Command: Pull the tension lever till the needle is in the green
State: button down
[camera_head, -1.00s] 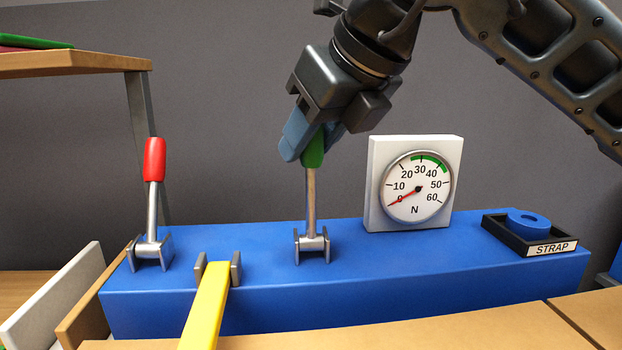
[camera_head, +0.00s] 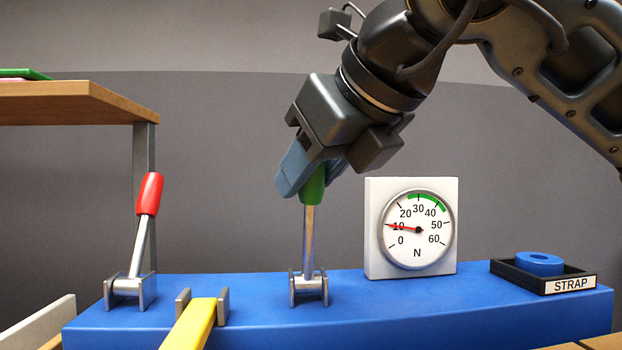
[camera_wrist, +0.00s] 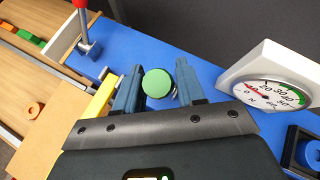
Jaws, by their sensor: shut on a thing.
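The green-handled lever (camera_head: 309,240) stands nearly upright in its metal bracket on the blue bench. My gripper (camera_head: 311,180) is shut on its green handle (camera_head: 313,188). The wrist view shows the round green end of the handle (camera_wrist: 157,83) between my two blue fingers (camera_wrist: 157,90). The white gauge (camera_head: 374,240) stands to the right of the lever. Its red needle (camera_head: 400,227) points at about 10 N. The green band (camera_head: 428,201) lies higher on the dial, from near 25 to past 40. The gauge also shows in the wrist view (camera_wrist: 240,66).
A red-handled lever (camera_head: 148,195) stands at the left of the blue bench (camera_head: 350,315). A black STRAP tray (camera_head: 514,275) holding a blue roll (camera_head: 540,262) is at right. A wooden shelf (camera_head: 70,103) is at upper left.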

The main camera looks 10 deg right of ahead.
jog(key=c, duration=0.7)
grip_release()
jog(key=shift+c, duration=0.2)
jog(key=v, duration=0.8)
